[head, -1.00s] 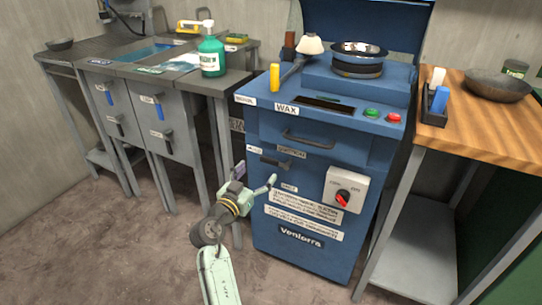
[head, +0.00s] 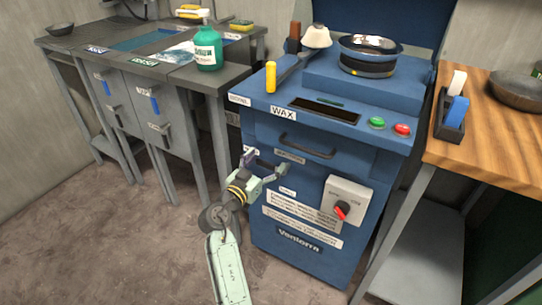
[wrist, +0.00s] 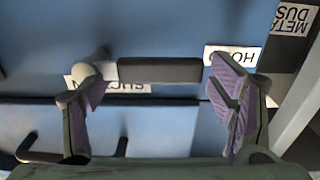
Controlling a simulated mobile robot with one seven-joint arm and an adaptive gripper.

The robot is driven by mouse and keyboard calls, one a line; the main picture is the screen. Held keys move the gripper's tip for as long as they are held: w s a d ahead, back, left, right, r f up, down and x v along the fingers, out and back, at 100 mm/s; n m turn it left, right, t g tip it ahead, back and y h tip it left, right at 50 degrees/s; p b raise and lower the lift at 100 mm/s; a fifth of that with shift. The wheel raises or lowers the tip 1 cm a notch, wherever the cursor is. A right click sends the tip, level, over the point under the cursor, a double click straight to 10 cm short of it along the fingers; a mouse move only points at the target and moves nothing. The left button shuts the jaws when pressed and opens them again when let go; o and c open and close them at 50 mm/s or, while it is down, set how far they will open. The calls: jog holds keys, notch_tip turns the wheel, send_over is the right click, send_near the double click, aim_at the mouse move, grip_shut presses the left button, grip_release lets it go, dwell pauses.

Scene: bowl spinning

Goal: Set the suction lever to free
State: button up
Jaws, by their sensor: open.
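The suction lever (wrist: 160,70) shows in the wrist view as a black grip on a light grey pivot, set on the blue front of the machine (head: 300,262). It lies level, its free end beside the HOLD label (wrist: 230,56). The SUCTION label (wrist: 125,88) is partly behind it. My gripper (head: 267,166) is open in front of the panel and hides much of the lever in the head view. In the wrist view its purple-padded fingers are spread, one near the pivot and one near the free end. No grip on the lever shows.
A drawer handle (head: 307,146) is just above my gripper. A control box with a red knob (head: 342,210) is to its lower right. Grey cabinets (head: 140,115) stand left and a wooden bench (head: 500,140) right. The floor in front is clear.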

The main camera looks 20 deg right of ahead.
jog(key=shift+w+d, duration=0.15)
jog(key=shift+c, duration=0.5)
jog(key=c, duration=1.6)
